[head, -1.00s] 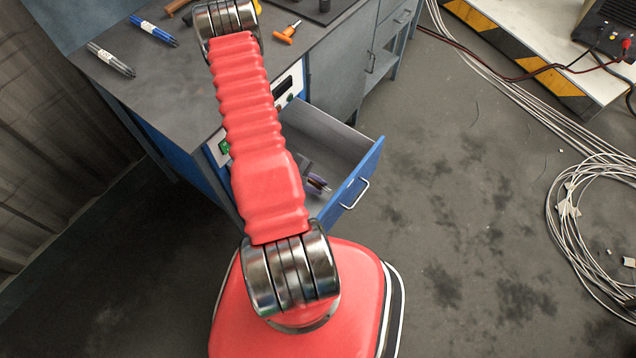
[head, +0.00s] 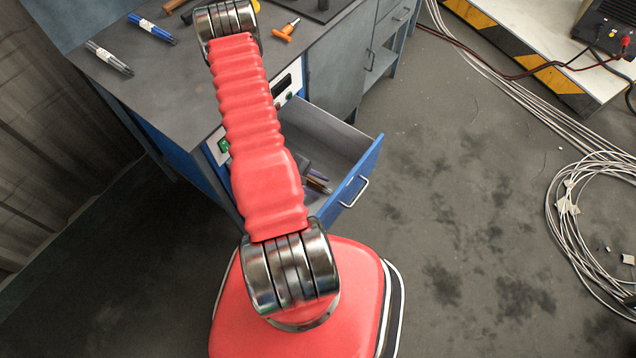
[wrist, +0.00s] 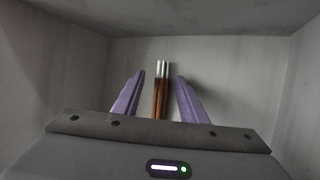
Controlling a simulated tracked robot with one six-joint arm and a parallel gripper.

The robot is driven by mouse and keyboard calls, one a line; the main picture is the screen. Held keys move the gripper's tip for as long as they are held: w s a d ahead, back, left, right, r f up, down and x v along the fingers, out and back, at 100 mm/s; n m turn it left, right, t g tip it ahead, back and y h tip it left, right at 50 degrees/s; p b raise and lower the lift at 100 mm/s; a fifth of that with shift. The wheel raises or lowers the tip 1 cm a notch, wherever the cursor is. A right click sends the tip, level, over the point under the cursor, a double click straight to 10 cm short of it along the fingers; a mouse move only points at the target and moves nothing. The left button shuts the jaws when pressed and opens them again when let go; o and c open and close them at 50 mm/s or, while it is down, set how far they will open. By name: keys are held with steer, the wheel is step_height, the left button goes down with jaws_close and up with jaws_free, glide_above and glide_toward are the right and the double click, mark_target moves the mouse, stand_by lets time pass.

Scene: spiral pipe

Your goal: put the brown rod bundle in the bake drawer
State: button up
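The brown rod bundle (wrist: 160,97) has silvery ends and is inside the open blue-fronted bake drawer (head: 364,170). In the wrist view it lies between the two purple fingers of my gripper (wrist: 160,76), with a gap on each side. My gripper is open. In the head view the brown rod bundle (head: 320,187) shows just below a purple finger, inside the drawer. My arm hides part of the drawer and most of the gripper there. The drawer walls (wrist: 60,70) surround the gripper in the wrist view.
The grey bench top (head: 165,85) holds a blue rod bundle (head: 151,28), a grey rod bundle (head: 109,58) and an orange-handled tool (head: 284,32). White cables (head: 570,230) lie on the floor at right. The floor right of the drawer is mostly clear.

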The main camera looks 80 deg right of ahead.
steer(key=shift+r, duration=0.75)
steer(key=v, duration=1.1)
steer(key=shift+w+r, duration=0.25)
steer(key=shift+r, duration=0.05)
steer(key=shift+w+a, duration=0.1)
steer(key=shift+a, duration=0.05)
steer(key=shift+n, duration=0.3)
